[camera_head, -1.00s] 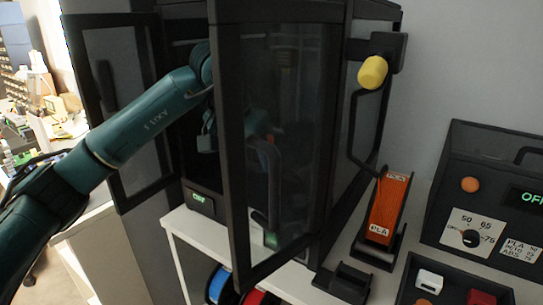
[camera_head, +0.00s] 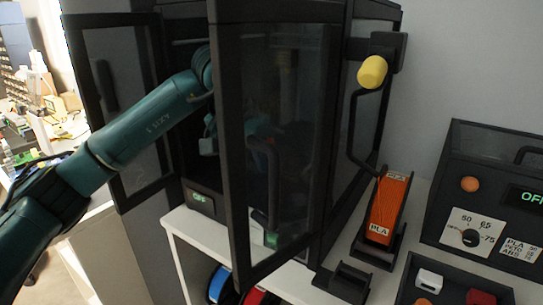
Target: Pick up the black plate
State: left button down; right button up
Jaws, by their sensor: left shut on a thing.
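My left arm reaches from the left into a dark printer cabinet (camera_head: 185,150) between its open doors. My left gripper (camera_head: 210,140) is inside, partly hidden by the frame of the tinted glass door (camera_head: 285,130). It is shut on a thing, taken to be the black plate. The plate's outline cannot be made out against the dark interior, so its tilt and height are unclear. My right gripper is not in view.
The near glass door stands out beside my arm; the other open door (camera_head: 120,110) is behind it. Spools (camera_head: 222,285) sit below.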

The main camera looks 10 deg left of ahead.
pick_arm(q)
jog(key=shift+r, duration=0.2)
jog(key=s+a+r+b, duration=0.1)
jog(key=s+a, duration=0.2)
jog(key=s, duration=0.5)
jog(key=s+a+r+b, duration=0.2)
jog(key=s+a, duration=0.1)
jog(key=s, duration=0.6)
jog(key=shift+a, duration=0.1)
